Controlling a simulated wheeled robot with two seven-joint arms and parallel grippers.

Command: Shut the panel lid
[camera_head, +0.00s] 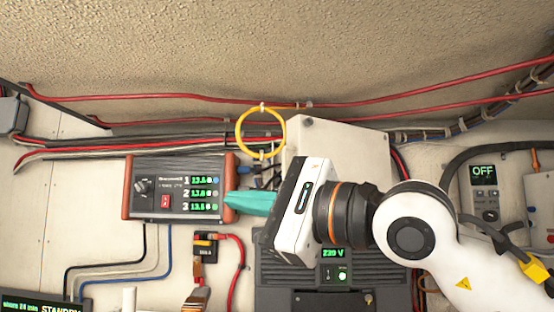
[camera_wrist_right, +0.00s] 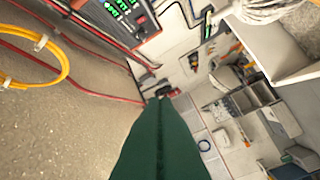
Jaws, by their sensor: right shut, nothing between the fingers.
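A pale beige panel (camera_head: 335,142), which looks like the panel lid, shows behind my right gripper in the head view. Its lower part is hidden by my gripper and wrist, so I cannot tell its hinge or how far open it stands. My right gripper (camera_head: 230,201) has teal fingers closed together, pointing left. Their tips overlap the right edge of the red-framed meter unit in the picture; I cannot tell whether they touch. In the right wrist view the closed fingers (camera_wrist_right: 160,100) fill the lower middle, with nothing held. My left gripper is not in view.
The red-framed meter unit (camera_head: 175,187) is left of my fingers. A yellow ring (camera_head: 261,132) hangs above them. Red cables (camera_head: 170,96) run along the top, and a grey OFF controller (camera_head: 484,190) is at right.

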